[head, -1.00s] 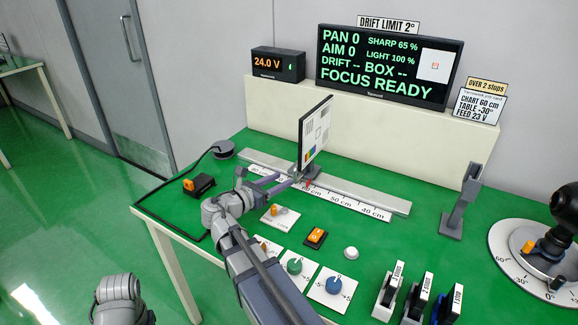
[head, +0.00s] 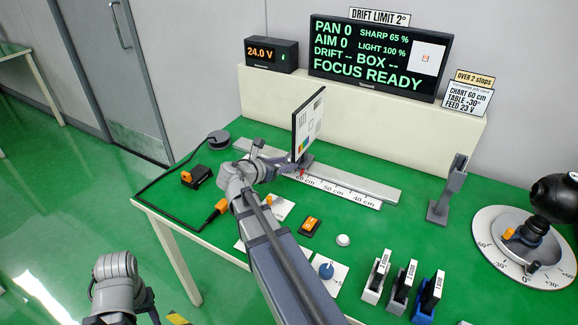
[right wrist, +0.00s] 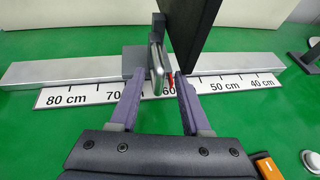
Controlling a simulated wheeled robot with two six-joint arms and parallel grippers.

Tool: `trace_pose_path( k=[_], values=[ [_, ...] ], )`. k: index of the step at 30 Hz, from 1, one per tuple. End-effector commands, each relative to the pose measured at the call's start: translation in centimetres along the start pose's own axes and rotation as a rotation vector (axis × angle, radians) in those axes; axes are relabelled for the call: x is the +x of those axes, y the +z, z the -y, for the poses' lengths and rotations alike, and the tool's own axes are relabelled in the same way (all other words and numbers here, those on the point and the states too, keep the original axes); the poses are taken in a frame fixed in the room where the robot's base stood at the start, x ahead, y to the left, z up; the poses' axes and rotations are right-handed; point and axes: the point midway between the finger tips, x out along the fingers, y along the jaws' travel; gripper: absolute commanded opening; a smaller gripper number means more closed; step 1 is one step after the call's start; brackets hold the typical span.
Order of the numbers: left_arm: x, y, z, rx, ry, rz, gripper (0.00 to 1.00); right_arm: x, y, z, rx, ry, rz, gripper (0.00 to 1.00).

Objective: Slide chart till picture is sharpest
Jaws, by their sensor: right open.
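The chart (head: 309,125) stands upright on its carriage on the metal rail (head: 350,183). A scale strip (head: 338,190) runs along the rail's front, and a red pointer (right wrist: 171,80) sits near its 60 cm mark. My right gripper (head: 287,168) is at the chart's base. In the right wrist view, its fingers (right wrist: 158,103) are open, with a grey upright handle (right wrist: 157,65) between them and visible gaps beside it. The chart's dark panel (right wrist: 192,35) rises just beyond. The screen (head: 378,58) reads SHARP 65 % and FOCUS READY. My left gripper's fingers are not visible.
A supply box (head: 271,55) reads 24.0 V. A card (head: 466,98) reads CHART 60 cm, TABLE -30°, FEED 23 V. Switches and a blue knob (head: 326,270) lie below the rail. A grey post (head: 449,190) and a round dial (head: 530,250) stand at right.

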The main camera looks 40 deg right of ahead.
Motion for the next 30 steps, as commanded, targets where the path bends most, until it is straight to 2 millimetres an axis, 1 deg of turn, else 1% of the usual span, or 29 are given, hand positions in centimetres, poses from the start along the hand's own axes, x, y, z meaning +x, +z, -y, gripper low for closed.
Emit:
trace_pose_path(
  k=[1,6,16,17,28,29,30],
  values=[
    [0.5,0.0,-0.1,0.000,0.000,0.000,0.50,0.8,-0.2,-0.1,0.001,-0.002,0.000,0.47],
    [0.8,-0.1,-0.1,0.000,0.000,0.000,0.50,2.0,-0.1,0.0,0.001,0.000,0.000,0.47],
    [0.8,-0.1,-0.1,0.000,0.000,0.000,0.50,2.2,0.0,0.0,0.000,0.000,0.001,0.47],
    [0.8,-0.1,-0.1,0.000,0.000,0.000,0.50,2.2,0.0,0.0,0.000,0.000,0.001,0.45],
    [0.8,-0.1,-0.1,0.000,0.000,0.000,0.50,2.2,0.0,0.0,0.000,0.000,0.001,0.03],
    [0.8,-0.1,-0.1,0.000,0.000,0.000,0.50,2.2,0.0,0.0,0.000,0.000,0.001,0.00],
    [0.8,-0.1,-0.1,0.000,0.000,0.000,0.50,2.2,0.0,0.0,0.000,0.000,0.001,0.00]
  ],
)
